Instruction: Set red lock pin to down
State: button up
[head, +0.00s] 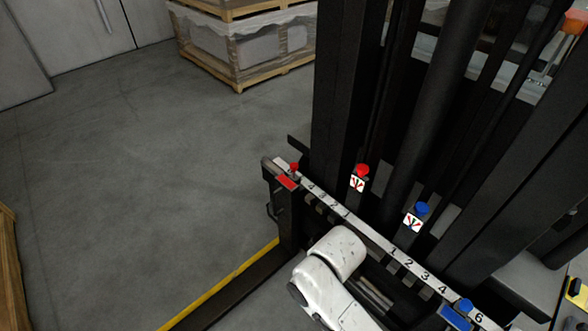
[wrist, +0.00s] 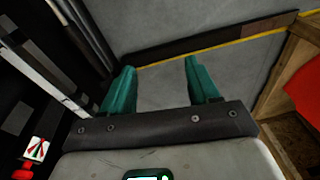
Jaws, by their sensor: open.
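In the head view, a small red-topped pin (head: 294,168) stands at the left end of the numbered rail (head: 372,235), beside a red plate (head: 287,182). It protrudes a little above the rail; I cannot tell whether it is up or down. A larger red knob (head: 362,170) sits above a pictogram label on a black post; it also shows at the lower left of the wrist view (wrist: 24,173). My gripper (wrist: 160,66) is open, with two teal fingers apart and nothing between them. In the head view my white arm hides it.
A blue knob (head: 421,209) and a blue-topped pin (head: 464,305) are farther right. Black mast posts rise behind the rail. A yellow-edged dark beam (head: 225,290) runs along the floor. A wooden crate with something red inside (wrist: 305,90) is at right in the wrist view.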

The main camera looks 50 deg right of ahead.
jog(key=w+f+m+t+b, duration=0.1)
jog(key=w+f+b, duration=0.1)
jog(key=w, duration=0.5)
jog(key=w+f+m+b, duration=0.1)
jog(key=w+f+b, duration=0.15)
jog(key=w, duration=0.45)
jog(key=m+h+b, duration=0.4)
jog(key=m+b, duration=0.2)
jog(key=b, duration=0.6)
send_near(294, 165)
jog(key=b+x, duration=0.4)
jog(key=x, duration=0.4)
jog(key=shift+w+f, duration=0.1)
jog(key=shift+f, duration=0.15)
grip_shut()
jog(key=shift+f, duration=0.1)
